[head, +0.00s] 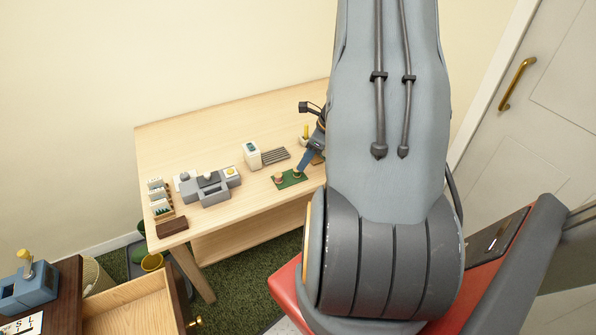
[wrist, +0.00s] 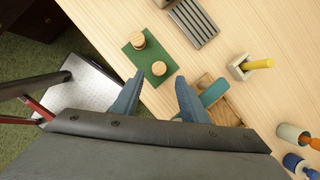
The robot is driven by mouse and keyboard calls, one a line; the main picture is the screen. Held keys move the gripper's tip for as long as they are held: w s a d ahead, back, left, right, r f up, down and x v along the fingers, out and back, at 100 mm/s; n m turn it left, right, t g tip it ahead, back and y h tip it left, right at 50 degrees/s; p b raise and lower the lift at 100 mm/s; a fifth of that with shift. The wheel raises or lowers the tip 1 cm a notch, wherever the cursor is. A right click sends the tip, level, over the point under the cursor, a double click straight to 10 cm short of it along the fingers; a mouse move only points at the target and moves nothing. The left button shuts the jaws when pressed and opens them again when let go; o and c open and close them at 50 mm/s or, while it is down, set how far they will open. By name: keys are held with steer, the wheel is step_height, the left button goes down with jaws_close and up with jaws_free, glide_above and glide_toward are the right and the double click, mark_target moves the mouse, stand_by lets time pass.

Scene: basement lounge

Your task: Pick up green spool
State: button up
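A small spool that looks green (head: 296,173) stands on a green mat (head: 288,184) on the light wooden table, close to my gripper's fingers (head: 302,164) in the head view. In the wrist view its round wooden-coloured top (wrist: 159,68) shows on the mat (wrist: 160,52), between the lines of my fingertips and just ahead of them. My gripper (wrist: 159,77) is open, with nothing between its fingers. A second spool, pinkish in the head view (head: 278,177), stands on the same mat, farther from my gripper; it also shows in the wrist view (wrist: 138,39).
A grey slatted rack (wrist: 193,22) lies beyond the mat. A holder with a yellow rod (wrist: 258,65) and a teal piece on a wooden block (wrist: 213,92) are to the right. A white box (head: 252,155) and grey apparatus (head: 208,186) stand farther left on the table.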

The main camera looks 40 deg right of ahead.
mark_target(297, 172)
steer(key=shift+w+a+p+x, duration=0.1)
steer(key=shift+p+x, duration=0.25)
steer(key=shift+x, duration=0.85)
steer(key=shift+w+a+p+x, duration=0.15)
steer(key=shift+p+x, duration=0.15)
steer(key=shift+x, duration=0.95)
steer(key=shift+s+r, duration=0.1)
jaws_close()
